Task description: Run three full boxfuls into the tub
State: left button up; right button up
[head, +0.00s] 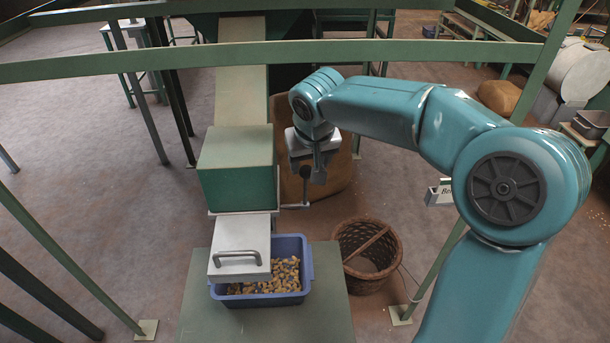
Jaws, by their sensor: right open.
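A blue tub (308,270) stands on a green table (322,318), with brown nuts (275,280) spread in it. A pale metal slide with a grey bar handle (241,260) juts over the tub's left part and hides it. Behind the slide is a green box (238,190) at the foot of a sloping chute (242,80); its inside is hidden. A thin lever with a dark knob (305,172) stands at the box's right. My right gripper (311,178) is open, pointing down at the knob; I cannot tell whether they touch. My left gripper is out of view.
A wicker basket (367,256) stands on the floor right of the table. A brown sack (328,185) is behind the lever. Green frame rails (270,60) cross in front of the chute, and posts stand on both sides. The floor at left is mostly clear.

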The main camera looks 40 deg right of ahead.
aim_at(308, 173)
jog(key=x, duration=0.7)
jog(key=shift+f, duration=0.25)
jog(key=shift+w+a+f, duration=0.1)
jog(key=shift+w+f, duration=0.15)
jog(key=shift+f, duration=0.05)
jog(key=shift+s, duration=0.1)
grip_shut()
